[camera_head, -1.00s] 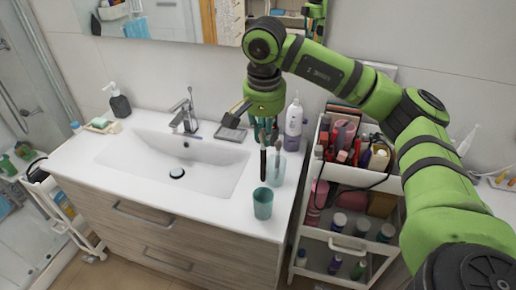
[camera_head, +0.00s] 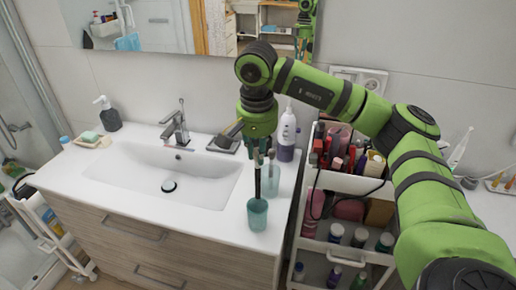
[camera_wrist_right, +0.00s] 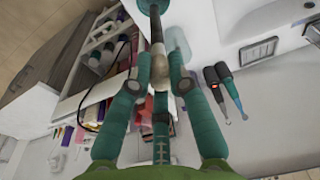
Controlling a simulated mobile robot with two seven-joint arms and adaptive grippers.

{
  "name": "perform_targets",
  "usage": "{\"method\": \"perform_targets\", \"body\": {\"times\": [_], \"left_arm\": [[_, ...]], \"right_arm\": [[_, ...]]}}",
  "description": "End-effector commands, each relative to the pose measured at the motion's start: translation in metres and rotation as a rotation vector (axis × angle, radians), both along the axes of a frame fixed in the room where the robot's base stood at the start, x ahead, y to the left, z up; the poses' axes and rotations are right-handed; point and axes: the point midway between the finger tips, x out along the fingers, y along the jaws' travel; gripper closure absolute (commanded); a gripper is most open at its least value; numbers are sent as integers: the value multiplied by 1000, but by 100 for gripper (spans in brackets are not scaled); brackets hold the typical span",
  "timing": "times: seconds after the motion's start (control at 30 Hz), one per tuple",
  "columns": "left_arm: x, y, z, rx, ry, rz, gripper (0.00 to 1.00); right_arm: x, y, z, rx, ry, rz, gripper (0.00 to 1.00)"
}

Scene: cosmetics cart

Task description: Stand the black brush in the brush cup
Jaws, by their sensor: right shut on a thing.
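My right gripper (camera_head: 262,150) is shut on the black brush (camera_head: 257,182), which hangs upright below the fingers. The teal brush cup (camera_head: 257,216) stands on the front right of the white counter. The brush's lower end meets the cup's rim in the head view; its tip is hidden, and I cannot tell how deep it sits. In the right wrist view the fingers (camera_wrist_right: 160,82) grip the brush (camera_wrist_right: 157,32), whose dark end runs to the teal cup (camera_wrist_right: 152,6) at the top edge. My left gripper is not in view.
The sink (camera_head: 165,178) lies left. A cart (camera_head: 340,180) full of cosmetics stands right of the counter.

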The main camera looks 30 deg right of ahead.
Motion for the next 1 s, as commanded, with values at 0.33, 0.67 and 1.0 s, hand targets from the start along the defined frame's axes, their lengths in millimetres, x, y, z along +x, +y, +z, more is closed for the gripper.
{"method": "perform_targets", "body": {"times": [0.33, 0.67, 1.0], "left_arm": [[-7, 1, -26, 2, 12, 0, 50], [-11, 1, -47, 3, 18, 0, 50], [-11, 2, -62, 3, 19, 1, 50]], "right_arm": [[0, 0, -32, -1, 1, 0, 100], [0, 0, -58, 0, 0, 1, 100], [0, 0, -79, 0, 0, 1, 100]]}}
